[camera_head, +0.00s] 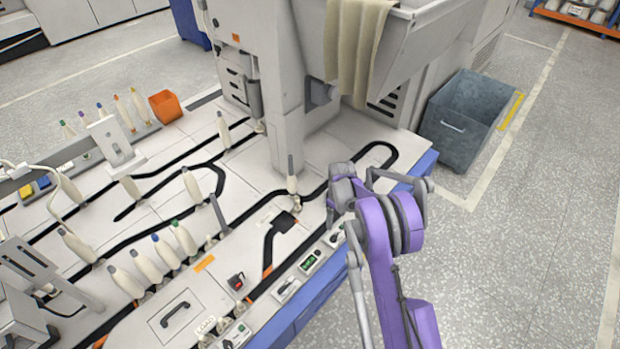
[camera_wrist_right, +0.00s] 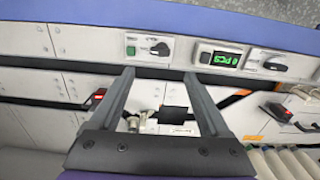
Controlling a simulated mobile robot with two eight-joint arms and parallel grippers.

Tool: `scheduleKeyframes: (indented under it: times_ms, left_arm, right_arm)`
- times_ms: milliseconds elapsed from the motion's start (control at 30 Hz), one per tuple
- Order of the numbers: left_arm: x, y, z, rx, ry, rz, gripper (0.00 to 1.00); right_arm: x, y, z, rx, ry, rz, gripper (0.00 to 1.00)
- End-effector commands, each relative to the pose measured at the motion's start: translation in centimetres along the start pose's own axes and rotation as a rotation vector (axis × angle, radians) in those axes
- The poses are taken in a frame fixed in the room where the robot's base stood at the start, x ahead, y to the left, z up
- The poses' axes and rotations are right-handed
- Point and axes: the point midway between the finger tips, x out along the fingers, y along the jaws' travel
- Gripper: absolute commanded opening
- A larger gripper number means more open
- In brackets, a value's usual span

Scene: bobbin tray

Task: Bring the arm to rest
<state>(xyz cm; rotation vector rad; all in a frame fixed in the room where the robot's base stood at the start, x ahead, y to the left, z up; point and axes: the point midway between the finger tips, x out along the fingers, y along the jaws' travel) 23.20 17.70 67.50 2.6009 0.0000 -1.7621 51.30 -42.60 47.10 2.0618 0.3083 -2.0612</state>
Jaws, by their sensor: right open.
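My right arm (camera_head: 385,230), purple and grey, comes in from the lower right and reaches over the front edge of the machine table (camera_head: 335,262). Its gripper is at the table's edge in the head view, its fingers largely hidden by the wrist. In the right wrist view the two dark fingers of the right gripper (camera_wrist_right: 159,76) stand apart with nothing held between them. Beyond them lie a black square plate (camera_wrist_right: 174,115) and a small metal holder, apart from the fingers as far as I can tell. My left gripper is not in view.
Several white bobbins (camera_head: 145,266) stand in a row on the table. One slim bobbin (camera_head: 291,175) stands near the machine column. A control box with a green display (camera_head: 309,262) sits at the front edge. A grey bin (camera_head: 462,120) stands behind; floor at right is clear.

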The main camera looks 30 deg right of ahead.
Motion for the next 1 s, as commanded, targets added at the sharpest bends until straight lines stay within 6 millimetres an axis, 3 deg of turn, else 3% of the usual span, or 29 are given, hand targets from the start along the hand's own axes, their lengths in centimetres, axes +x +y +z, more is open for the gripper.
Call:
scheduleKeyframes:
  times_ms: [233,367,667,800,1000]
  left_arm:
    - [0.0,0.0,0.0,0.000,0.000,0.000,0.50]
    - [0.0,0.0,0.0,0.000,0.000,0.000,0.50]
    - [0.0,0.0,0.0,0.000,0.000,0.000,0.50]
    - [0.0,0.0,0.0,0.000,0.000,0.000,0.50]
    - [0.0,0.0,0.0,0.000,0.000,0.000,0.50]
  right_arm:
    - [-0.4,-0.3,-0.1,0.001,0.002,0.002,0.80]
    - [-2.9,-2.0,-0.4,0.013,0.015,0.012,0.80]
    - [-12.4,-10.2,0.5,0.078,0.086,0.054,0.80]
    - [-15.9,-14.2,2.2,0.111,0.125,0.068,0.80]
    - [-19.7,-19.8,5.8,0.158,0.186,0.080,0.80]
